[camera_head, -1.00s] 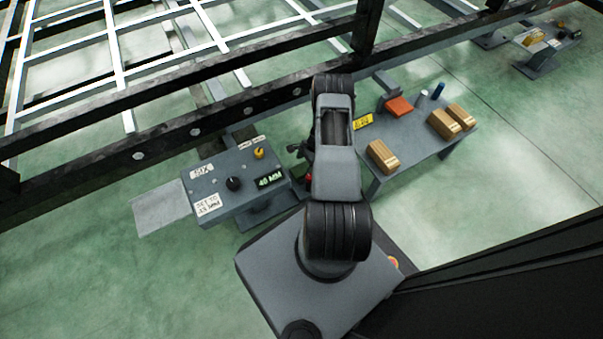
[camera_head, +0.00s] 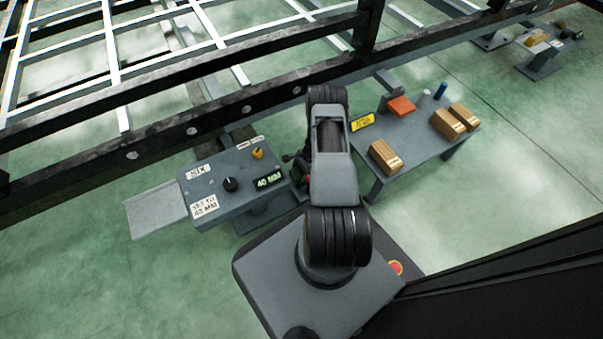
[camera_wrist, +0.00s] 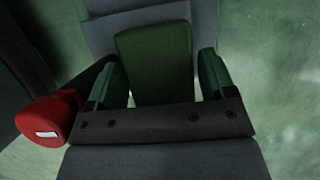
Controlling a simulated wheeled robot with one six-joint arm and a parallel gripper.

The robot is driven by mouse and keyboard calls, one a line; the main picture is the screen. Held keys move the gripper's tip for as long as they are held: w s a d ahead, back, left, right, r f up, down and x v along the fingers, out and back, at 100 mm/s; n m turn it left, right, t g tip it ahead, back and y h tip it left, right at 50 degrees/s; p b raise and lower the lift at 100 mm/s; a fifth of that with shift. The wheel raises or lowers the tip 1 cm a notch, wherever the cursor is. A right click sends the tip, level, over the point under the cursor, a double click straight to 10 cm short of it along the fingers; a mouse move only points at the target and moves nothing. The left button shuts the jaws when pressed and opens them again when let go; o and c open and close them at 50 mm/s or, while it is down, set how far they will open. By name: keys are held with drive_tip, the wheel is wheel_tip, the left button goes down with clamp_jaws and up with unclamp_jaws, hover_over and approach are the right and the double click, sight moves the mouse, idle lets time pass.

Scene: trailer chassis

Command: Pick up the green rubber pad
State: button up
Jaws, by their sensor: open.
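The green rubber pad (camera_wrist: 157,58) is a dark green rectangular block in the wrist view, lying on a grey surface (camera_wrist: 100,33). My gripper (camera_wrist: 160,66) is open, with one finger on each side of the pad. Narrow gaps seem to show between the fingers and the pad. The near end of the pad is close to the gripper's body; whether they touch cannot be told. In the head view my arm hides the pad and most of my gripper.
A red part (camera_wrist: 46,120) with a white label is left of my gripper. A grey control box (camera_head: 228,182) with a knob stands left of my arm. A grey table (camera_head: 411,142) at right bears brown boxes (camera_head: 385,157) and an orange block (camera_head: 401,106). A dark frame rail (camera_head: 165,139) runs behind.

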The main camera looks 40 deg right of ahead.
drive_tip(key=shift+f, duration=0.25)
drive_tip(key=shift+c, duration=0.2)
drive_tip(key=c, duration=0.8)
